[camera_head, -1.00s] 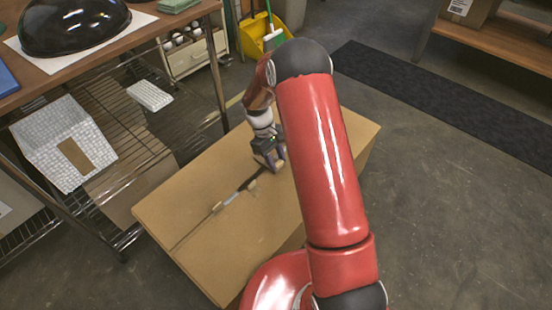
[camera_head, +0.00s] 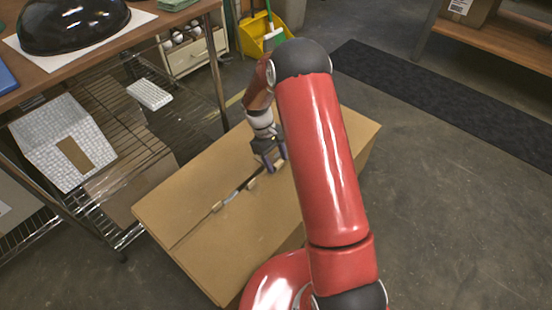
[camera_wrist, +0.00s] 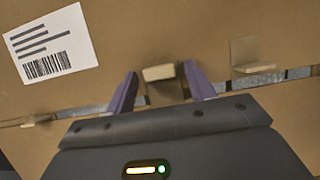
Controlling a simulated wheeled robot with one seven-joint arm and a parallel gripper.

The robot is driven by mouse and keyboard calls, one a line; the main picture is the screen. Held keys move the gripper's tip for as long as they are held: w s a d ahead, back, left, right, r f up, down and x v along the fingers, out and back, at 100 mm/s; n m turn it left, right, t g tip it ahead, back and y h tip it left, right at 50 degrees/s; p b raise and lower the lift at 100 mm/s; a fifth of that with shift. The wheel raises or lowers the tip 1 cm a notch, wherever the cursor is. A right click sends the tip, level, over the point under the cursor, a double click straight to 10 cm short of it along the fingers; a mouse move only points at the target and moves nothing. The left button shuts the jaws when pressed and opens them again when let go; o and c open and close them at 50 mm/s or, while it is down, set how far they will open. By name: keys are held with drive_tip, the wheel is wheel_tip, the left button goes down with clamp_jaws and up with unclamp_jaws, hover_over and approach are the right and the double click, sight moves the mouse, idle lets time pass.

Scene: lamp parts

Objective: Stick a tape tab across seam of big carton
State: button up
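The big carton (camera_head: 215,240) lies on the floor, with its seam running diagonally across the top. A grey strip (camera_wrist: 85,108) shows along the seam in the wrist view. Several tan tabs sit along it: one at the left (camera_wrist: 36,120), one in the middle (camera_wrist: 159,73), one bent tab at the right (camera_wrist: 245,52). My gripper (camera_head: 270,166) is over the seam. In the wrist view my gripper (camera_wrist: 162,72) has its purple fingers apart, with the middle tab between them and visible gaps on both sides. The palm hides the carton below.
A white barcode label (camera_wrist: 50,45) is on the carton. A yellow dustpan (camera_head: 252,36) is behind the carton. Grey floor (camera_head: 450,220) is free at the right.

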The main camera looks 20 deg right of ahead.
drive_tip(key=shift+o, duration=0.2)
drive_tip(key=v, duration=0.8)
drive_tip(key=shift+p, duration=0.3)
